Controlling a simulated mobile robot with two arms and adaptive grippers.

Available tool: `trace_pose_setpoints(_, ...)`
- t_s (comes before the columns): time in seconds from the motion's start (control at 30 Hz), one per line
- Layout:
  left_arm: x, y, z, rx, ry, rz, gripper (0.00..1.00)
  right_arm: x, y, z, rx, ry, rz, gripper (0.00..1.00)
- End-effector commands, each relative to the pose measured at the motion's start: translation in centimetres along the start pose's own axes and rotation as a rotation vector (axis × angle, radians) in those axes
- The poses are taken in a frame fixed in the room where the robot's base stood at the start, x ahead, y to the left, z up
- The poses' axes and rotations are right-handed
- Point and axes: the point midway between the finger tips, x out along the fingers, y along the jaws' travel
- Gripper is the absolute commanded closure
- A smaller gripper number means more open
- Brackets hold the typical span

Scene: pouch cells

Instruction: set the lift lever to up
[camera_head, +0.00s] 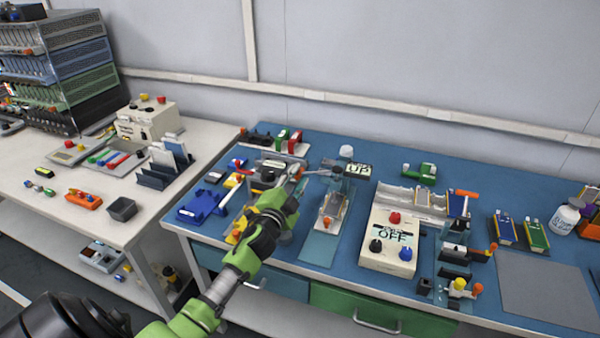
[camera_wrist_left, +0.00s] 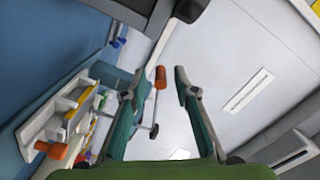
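The lift lever, a thin grey rod, juts left from a dark teal post (camera_head: 338,180) and ends in an orange-red knob (camera_head: 299,172). A small sign reading UP (camera_head: 358,168) stands just right of the post. My left gripper (camera_head: 294,184) is at the knob end, over the blue bench. In the left wrist view an orange knob (camera_wrist_left: 160,78) on a thin rod shows in the gap between the two fingers of my left gripper (camera_wrist_left: 155,86). The fingers are apart; I see no clear contact with the knob. My right gripper is not in view.
A white box marked OFF (camera_head: 375,251) stands right of the lever. A grey rack (camera_head: 410,204) is behind it. A fixture with a clear cover (camera_head: 330,212) sits below the post. A blue tray (camera_head: 199,207) lies left of my gripper. The grey mat (camera_head: 545,290) is bare.

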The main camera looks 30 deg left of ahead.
Motion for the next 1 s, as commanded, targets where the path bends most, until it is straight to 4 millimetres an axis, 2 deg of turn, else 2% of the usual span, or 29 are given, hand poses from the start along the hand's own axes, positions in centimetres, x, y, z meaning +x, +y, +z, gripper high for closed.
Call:
trace_pose_setpoints(0.1,1.4,-0.1,0.0,0.0,0.0,-0.001,0.72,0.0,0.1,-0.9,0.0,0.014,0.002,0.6)
trace_pose_setpoints(0.2,2.0,0.0,0.0,0.0,0.0,-0.001,0.72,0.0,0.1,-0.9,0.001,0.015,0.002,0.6)
trace_pose_setpoints(0.53,2.3,0.0,0.0,0.0,0.0,0.0,0.72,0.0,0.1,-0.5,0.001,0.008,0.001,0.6)
trace_pose_setpoints(0.57,2.3,0.0,0.0,0.0,0.0,0.0,0.78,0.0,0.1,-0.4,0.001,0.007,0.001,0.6)
trace_pose_setpoints(0.63,2.3,0.0,0.0,0.0,0.0,0.0,0.96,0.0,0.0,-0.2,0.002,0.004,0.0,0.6)
trace_pose_setpoints(0.67,2.3,0.0,0.0,0.0,0.0,0.0,1.0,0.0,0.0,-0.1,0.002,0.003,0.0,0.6)
trace_pose_setpoints(1.0,2.3,-0.2,0.0,0.02,0.0,0.0,1.0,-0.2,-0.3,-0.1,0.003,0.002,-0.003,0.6)
